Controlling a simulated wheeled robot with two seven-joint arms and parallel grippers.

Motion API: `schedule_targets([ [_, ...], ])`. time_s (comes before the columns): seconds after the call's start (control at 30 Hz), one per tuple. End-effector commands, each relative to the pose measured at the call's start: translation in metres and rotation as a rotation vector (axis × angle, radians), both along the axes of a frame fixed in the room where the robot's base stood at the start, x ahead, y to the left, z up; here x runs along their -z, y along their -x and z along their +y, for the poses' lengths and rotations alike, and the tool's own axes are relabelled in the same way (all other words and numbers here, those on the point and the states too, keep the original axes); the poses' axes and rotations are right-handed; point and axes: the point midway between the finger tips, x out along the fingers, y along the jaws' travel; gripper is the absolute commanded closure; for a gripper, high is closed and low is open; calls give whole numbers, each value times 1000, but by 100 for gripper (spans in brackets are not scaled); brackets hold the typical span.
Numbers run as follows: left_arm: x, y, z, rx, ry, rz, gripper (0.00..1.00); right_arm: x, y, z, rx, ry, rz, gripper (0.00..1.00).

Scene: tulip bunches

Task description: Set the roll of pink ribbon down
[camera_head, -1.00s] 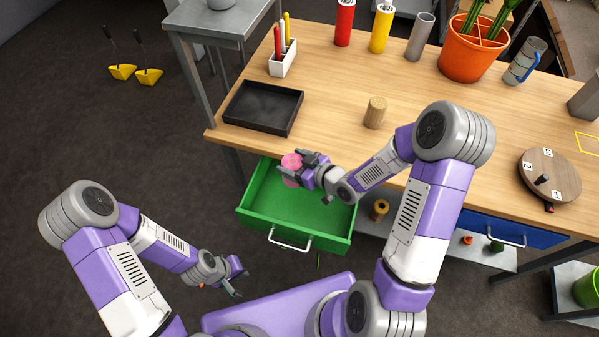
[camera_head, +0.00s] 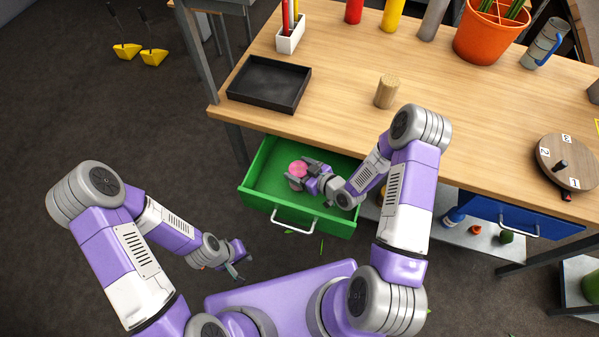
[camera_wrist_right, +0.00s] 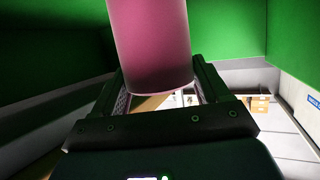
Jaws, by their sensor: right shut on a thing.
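The roll of pink ribbon (camera_head: 298,169) is inside the open green drawer (camera_head: 331,222), toward its left part. My right gripper (camera_head: 300,175) reaches into the drawer and is shut on the roll. In the right wrist view the pink roll (camera_wrist_right: 151,45) stands between the two fingers (camera_wrist_right: 160,98), with green drawer walls around it. I cannot tell whether the roll touches the drawer floor. My left gripper (camera_head: 238,262) is empty and low at the left, in front of the drawer; its fingers look apart.
A black tray (camera_head: 240,99) and a wooden cylinder (camera_head: 387,91) stand on the workbench (camera_head: 335,70) above the drawer. A blue drawer (camera_head: 515,213) is at the right. Much of the drawer floor is bare.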

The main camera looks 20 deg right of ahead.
Motion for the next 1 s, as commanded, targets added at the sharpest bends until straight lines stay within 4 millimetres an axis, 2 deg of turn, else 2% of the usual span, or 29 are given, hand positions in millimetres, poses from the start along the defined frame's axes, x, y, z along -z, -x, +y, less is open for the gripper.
schedule_targets([
  [0.1,4,0,0,0,0,0,100,12,0,0,0,0,0,57],
  [0.5,9,0,0,0,0,0,100,15,0,0,0,0,-1,57],
  [0.53,7,0,0,0,0,0,100,15,0,0,0,1,-1,20],
  [0.67,7,0,0,0,0,0,100,14,0,0,0,1,-1,1],
  [1.0,1,0,0,0,0,0,100,8,0,0,0,1,-1,0],
])
